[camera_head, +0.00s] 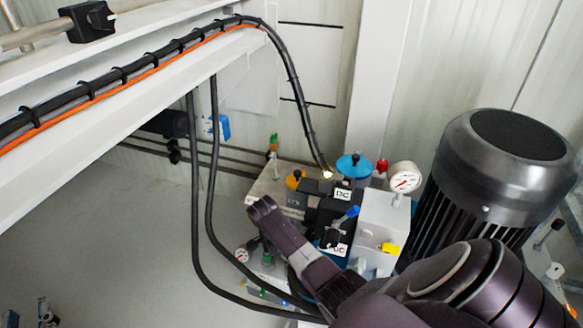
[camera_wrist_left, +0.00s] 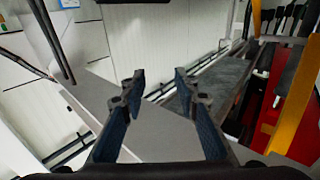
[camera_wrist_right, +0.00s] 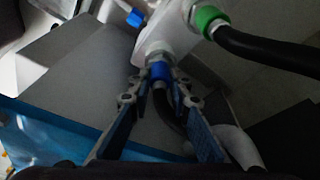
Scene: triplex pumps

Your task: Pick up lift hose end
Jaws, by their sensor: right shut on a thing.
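In the right wrist view my right gripper (camera_wrist_right: 161,90) is shut on a hose end with a blue collar (camera_wrist_right: 160,72). The collar sits between the fingertips, and a black hose (camera_wrist_right: 172,115) runs down from it between the fingers. The hose end meets a pale metal block (camera_wrist_right: 172,35); I cannot tell if it is still joined there. In the left wrist view my left gripper (camera_wrist_left: 155,92) is open, with nothing between its fingers. In the head view one of my arms reaches over the pump from the lower right, and its fingertips are not clear.
A second hose with a green fitting (camera_wrist_right: 208,19) is close by on the right. In the head view a large dark motor (camera_head: 490,180), a pressure gauge (camera_head: 403,178) and hanging black hoses (camera_head: 196,200) surround the pump. A white beam (camera_head: 120,110) crosses the upper left.

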